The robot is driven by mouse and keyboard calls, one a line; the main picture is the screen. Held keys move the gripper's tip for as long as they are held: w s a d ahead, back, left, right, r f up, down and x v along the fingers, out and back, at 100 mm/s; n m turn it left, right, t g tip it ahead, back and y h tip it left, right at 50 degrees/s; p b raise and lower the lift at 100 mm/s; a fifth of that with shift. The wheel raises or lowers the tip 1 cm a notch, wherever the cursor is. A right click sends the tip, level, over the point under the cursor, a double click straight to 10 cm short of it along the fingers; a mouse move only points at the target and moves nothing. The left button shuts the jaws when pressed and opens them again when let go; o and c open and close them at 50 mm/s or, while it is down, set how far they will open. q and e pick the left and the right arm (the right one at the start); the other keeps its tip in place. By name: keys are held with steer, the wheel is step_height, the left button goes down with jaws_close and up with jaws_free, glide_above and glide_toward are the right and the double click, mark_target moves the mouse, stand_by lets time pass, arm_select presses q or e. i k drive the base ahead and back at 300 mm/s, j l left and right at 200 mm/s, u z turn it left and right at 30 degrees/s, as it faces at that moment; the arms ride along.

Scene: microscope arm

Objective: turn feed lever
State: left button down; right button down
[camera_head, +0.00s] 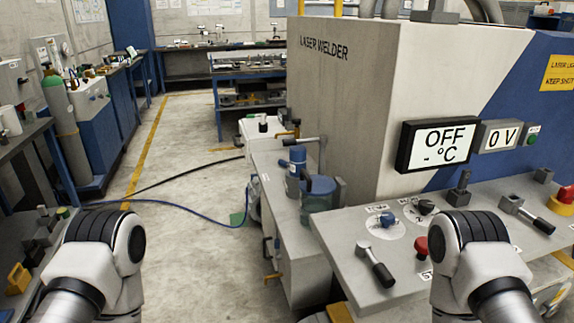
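A grey control panel (345,228) on the laser welder (345,110) carries several controls. A lever with a black grip (378,268) lies near the panel's front left, pointing toward me. A second black-gripped lever (530,216) is at the panel's right. A third, dark-handled lever (303,141) stands on the grey unit to the left. Small labels beside them are too small to read, so I cannot tell which is the feed lever. My two arms show at the lower left and lower right; neither gripper is in view.
A display (437,144) reads OFF and a smaller one (498,136) reads 0 V. A blue knob (388,219), black knob (426,207) and red knob (421,246) sit near the front lever. Blue canisters (318,193) stand left of the panel. Open floor (185,240) lies left.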

mark_target(281, 161)
steer(key=z, duration=0.7)
steer(key=i+j+z, duration=0.15)
steer(key=j+z, duration=0.8)
steer(key=j, duration=0.25)
steer(key=k+j+z, duration=0.1)
steer(key=j+z, duration=0.4)
steer(key=j, duration=0.15)
